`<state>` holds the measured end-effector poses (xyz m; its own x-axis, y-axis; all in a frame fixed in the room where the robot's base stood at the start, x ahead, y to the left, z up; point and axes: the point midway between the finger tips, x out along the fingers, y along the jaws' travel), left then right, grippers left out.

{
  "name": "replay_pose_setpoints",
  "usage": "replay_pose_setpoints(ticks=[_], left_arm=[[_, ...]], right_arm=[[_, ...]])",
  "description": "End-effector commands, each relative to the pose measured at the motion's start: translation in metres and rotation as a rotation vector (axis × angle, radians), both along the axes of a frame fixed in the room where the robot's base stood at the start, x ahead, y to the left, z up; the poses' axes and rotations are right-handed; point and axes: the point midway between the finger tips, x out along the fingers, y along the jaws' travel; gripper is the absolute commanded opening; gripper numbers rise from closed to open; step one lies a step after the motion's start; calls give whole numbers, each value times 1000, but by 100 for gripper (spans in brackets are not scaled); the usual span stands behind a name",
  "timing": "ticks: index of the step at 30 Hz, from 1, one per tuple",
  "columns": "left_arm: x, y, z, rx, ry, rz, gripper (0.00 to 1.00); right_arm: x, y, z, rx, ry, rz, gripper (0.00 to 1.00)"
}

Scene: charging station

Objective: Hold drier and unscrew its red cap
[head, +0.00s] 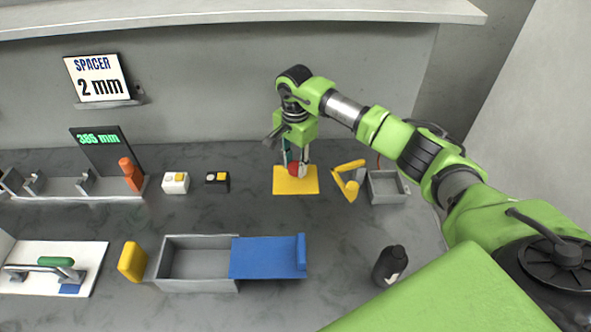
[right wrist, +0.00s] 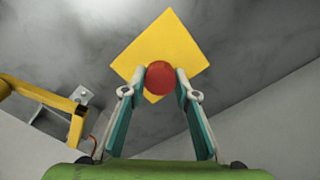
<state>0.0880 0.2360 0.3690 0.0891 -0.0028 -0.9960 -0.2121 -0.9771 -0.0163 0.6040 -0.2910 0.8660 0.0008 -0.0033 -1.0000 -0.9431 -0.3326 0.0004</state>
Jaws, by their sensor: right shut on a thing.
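A round red cap (right wrist: 160,78) sits between the two fingertips of my right gripper (right wrist: 160,88) in the right wrist view. The right gripper is shut on it, pointing down over a yellow square pad (head: 295,186). The pad also shows in the right wrist view (right wrist: 172,40). In the head view the red cap (head: 295,168) is partly covered by the fingers of the right gripper (head: 298,162). The drier's body cannot be made out below the cap. My left gripper is not in view.
A yellow bent fixture (head: 348,185) and a small grey tray (head: 388,188) stand right of the pad. Two small button boxes are to its left. A grey box (head: 195,287) with a blue lid (head: 268,257) and a dark bottle (head: 390,266) are nearer.

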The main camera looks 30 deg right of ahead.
Motion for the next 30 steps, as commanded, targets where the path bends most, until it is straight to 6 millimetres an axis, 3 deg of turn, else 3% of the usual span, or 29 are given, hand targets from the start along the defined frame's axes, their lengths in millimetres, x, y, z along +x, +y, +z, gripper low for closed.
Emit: replay_pose_setpoints(ticks=[6,18,19,20,30], left_arm=[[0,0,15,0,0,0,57],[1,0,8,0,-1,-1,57],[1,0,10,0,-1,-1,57],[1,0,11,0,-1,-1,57],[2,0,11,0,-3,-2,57]], right_arm=[[-1,0,-27,1,3,-2,2],[-1,0,-35,0,1,-1,2],[-1,0,-33,0,1,-1,35],[-1,0,-32,0,1,-1,43],[-1,0,-32,1,1,-1,44]])
